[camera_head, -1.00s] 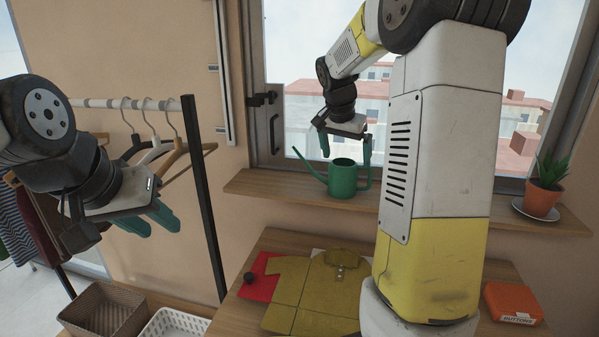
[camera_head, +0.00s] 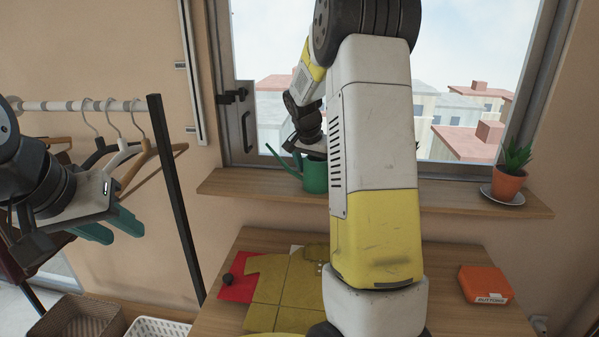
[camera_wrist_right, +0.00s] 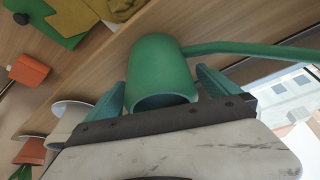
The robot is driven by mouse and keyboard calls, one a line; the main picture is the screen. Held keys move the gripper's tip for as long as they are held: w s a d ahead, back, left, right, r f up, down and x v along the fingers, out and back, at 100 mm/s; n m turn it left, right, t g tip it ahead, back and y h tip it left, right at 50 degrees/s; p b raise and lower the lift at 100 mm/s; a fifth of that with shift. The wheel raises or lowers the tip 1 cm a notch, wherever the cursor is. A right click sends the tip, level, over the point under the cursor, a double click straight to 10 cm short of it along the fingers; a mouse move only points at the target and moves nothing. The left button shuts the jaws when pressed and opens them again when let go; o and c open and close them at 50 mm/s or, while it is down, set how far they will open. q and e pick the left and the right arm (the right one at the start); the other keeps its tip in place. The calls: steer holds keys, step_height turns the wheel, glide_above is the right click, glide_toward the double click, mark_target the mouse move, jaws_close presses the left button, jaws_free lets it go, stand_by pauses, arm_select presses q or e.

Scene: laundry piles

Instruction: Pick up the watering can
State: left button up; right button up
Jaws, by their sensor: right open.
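The green watering can (camera_head: 314,176) stands on the wooden window sill, its spout pointing up to the left. My arm partly covers it in the head view. In the right wrist view the can (camera_wrist_right: 160,68) fills the middle, its round rim facing the gripper and its spout running to the right. My right gripper (camera_wrist_right: 163,88) is open, with one teal finger on each side of the can's body. I cannot tell whether the fingers touch it. My left gripper (camera_head: 112,226) is open and empty at the left, in front of the clothes rack.
A potted plant (camera_head: 509,182) stands on the sill (camera_head: 450,198) to the right. The table below holds a folded mustard shirt (camera_head: 286,290), a red cloth (camera_head: 238,290) and an orange box (camera_head: 485,284). The rack's dark post (camera_head: 176,195) rises beside my left gripper.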

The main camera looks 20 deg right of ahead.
steer(key=shift+c, duration=0.2)
steer(key=shift+r, duration=0.1)
steer(key=c, duration=1.8)
